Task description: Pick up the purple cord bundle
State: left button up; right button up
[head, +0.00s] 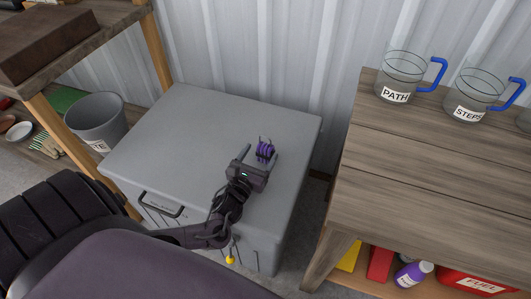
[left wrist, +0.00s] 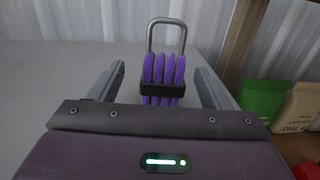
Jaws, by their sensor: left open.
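The purple cord bundle (head: 265,151) lies on the grey lid of a chest (head: 190,125) in the head view. In the left wrist view the bundle (left wrist: 163,70) shows purple loops, a black band and a grey metal loop at its far end. My left gripper (head: 264,148) is open, with one finger on each side of the bundle. In the left wrist view its fingers (left wrist: 160,84) stand apart from the cords, with a gap on both sides. The bundle's near end is hidden behind the gripper body. My right gripper is not in view.
A wooden workbench (head: 440,170) with labelled clear mugs (head: 397,92) stands to the right. A grey bucket (head: 97,122) and wooden shelves (head: 75,45) are at the left. A corrugated wall (head: 260,45) rises behind the chest. The lid around the bundle is clear.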

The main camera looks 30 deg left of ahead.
aim_at(268, 142)
pick_arm(q)
jog(key=w, duration=0.5)
jog(key=shift+w+a+r+b, duration=0.25)
jog(key=shift+r+b, duration=0.05)
jog(key=shift+b, duration=0.1)
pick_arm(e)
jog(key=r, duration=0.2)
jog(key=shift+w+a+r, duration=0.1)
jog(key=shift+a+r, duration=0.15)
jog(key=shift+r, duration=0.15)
pick_arm(q)
jog(key=c, duration=1.1)
jog(key=shift+r, duration=0.1)
jog(key=shift+r, duration=0.2)
notch_tip(268, 142, up, 20)
jog(key=p, duration=0.5)
jog(key=shift+f, duration=0.25)
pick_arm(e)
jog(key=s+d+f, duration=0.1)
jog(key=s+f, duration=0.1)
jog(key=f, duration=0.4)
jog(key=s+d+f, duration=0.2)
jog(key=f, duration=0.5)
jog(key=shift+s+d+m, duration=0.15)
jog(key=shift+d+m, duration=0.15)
